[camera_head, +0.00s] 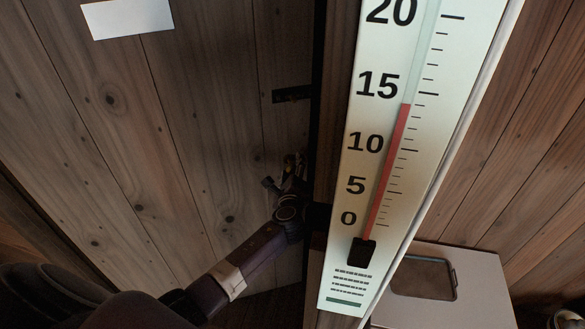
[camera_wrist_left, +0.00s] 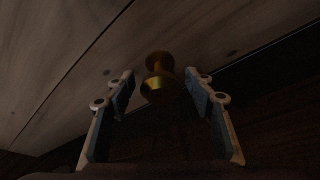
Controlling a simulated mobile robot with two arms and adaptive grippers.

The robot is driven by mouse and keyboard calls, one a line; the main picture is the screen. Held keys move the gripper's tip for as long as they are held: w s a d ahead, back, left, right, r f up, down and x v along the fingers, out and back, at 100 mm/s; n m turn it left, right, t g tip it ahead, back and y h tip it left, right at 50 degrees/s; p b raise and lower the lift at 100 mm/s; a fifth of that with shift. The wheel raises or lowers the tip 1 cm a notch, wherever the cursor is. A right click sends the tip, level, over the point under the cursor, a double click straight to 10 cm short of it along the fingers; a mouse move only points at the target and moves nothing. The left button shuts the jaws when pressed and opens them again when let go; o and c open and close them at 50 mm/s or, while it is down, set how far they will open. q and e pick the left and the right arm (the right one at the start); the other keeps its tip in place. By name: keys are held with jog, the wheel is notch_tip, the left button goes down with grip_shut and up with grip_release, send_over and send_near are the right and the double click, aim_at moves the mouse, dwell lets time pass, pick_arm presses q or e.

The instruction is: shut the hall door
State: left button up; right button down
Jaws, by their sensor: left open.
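The hall door appears to be the plank panel (camera_head: 150,130) filling the left of the head view, its edge beside a dark vertical strip. How far it stands open is hard to tell. A brass knob (camera_wrist_left: 160,80) juts from pale planks in the left wrist view. My left gripper (camera_head: 292,168) is low by the door's right edge in the head view. In the wrist view its fingers are spread, one on each side of the knob, with gaps and no clear contact. My right gripper is not in view.
A large thermometer board (camera_head: 370,150) hangs close in front, hiding what lies behind it. A pale surface with a grey tray (camera_head: 425,279) on it is at lower right. A plank wall (camera_head: 520,130) fills the right. A dark bar (camera_head: 291,94) sits near the door's edge.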

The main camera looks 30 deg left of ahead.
pick_arm(q)
jog(key=shift+c, duration=0.6)
grip_shut()
jog(key=shift+d, duration=0.1)
